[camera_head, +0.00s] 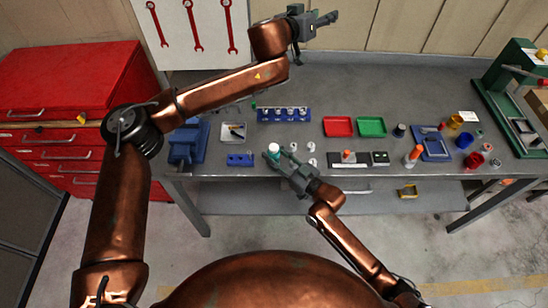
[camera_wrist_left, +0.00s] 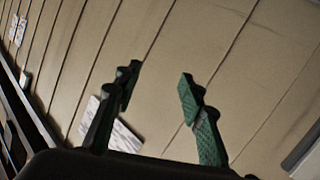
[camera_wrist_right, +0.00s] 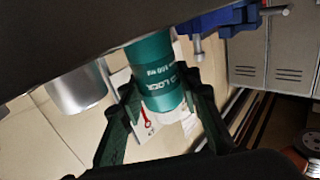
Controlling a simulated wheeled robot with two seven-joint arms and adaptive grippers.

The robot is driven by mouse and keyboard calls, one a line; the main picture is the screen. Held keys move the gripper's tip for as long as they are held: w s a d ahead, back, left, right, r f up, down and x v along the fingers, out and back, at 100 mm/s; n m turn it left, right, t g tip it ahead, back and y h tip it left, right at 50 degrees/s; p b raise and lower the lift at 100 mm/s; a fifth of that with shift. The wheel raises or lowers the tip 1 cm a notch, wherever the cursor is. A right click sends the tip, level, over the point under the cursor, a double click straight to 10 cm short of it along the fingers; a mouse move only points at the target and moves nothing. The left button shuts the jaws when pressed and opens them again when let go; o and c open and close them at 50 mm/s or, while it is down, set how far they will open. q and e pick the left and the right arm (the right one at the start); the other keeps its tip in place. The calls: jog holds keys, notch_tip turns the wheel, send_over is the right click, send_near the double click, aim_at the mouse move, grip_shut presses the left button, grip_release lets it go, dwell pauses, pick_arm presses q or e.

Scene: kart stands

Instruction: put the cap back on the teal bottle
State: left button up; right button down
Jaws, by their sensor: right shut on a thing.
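The teal bottle (camera_head: 273,156) stands near the front edge of the table, with a white top (camera_head: 273,147); whether that is a cap or a bare neck I cannot tell. My right gripper (camera_head: 277,158) is shut on it. In the right wrist view the teal bottle (camera_wrist_right: 158,75) with white lettering is between the fingers of the right gripper (camera_wrist_right: 163,103). My left gripper (camera_head: 326,19) is raised far from the bottle, near the back wall. In the left wrist view the left gripper (camera_wrist_left: 158,88) is open and empty. I cannot make out a separate cap.
Small pale cylinders (camera_head: 311,147) stand right of the bottle. A blue block (camera_head: 240,160) and blue vise (camera_head: 187,143) are to its left. A blue rack (camera_head: 284,114), red tray (camera_head: 338,126) and green tray (camera_head: 372,127) lie behind. The back middle of the table is clear.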

pick_arm(q)
jog(key=a+f+n+g+y, duration=0.2)
jog(key=a+f+n+y, duration=0.15)
jog(key=f, duration=0.45)
jog(key=n+g+y, duration=0.6)
jog(key=g, duration=0.5)
send_over(274, 147)
notch_tip(274, 147, down, 18)
pick_arm(e)
jog(key=shift+f, duration=0.1)
pick_arm(q)
jog(key=shift+f, duration=0.1)
jog(key=shift+f, duration=3.9)
